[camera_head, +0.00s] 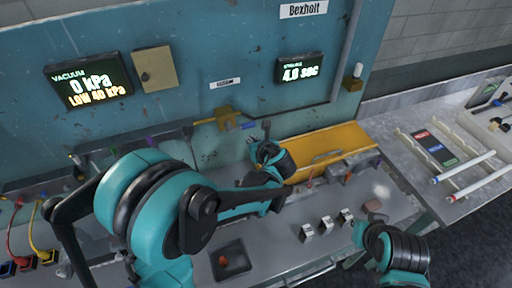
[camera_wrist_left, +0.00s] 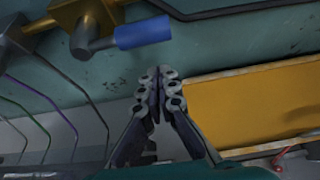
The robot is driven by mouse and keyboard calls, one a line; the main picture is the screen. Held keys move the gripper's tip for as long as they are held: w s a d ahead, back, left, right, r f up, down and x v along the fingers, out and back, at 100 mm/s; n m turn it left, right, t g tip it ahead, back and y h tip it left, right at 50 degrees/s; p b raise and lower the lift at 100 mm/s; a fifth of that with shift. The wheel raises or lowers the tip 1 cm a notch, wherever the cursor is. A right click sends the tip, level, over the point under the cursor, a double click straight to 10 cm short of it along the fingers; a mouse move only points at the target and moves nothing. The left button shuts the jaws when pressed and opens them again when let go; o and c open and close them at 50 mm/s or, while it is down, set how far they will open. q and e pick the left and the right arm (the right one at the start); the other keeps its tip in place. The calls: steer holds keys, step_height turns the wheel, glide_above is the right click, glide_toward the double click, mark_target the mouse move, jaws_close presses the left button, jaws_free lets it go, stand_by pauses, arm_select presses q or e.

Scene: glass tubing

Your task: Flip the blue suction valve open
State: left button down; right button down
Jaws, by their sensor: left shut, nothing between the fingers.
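The blue suction valve handle (camera_head: 248,126) sticks out to the right of a brass valve body (camera_head: 225,119) on the teal back panel. In the left wrist view the blue handle (camera_wrist_left: 143,32) lies roughly level, just above and left of my fingertips.
The vacuum display (camera_head: 88,81) reads 0 kPa, LOW 40 kPa. A second display (camera_head: 299,68) reads 4.0 sec. A yellow-orange box (camera_head: 325,142) stands right of my left gripper. Small metal blocks (camera_head: 326,226) stand on the bench. A side table (camera_head: 415,125) holds glass tubes.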

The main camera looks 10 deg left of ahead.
arm_select(q)
step_height(320, 180, up, 3)
steer(key=shift+a, duration=0.15)
steer(key=shift+w, duration=0.1)
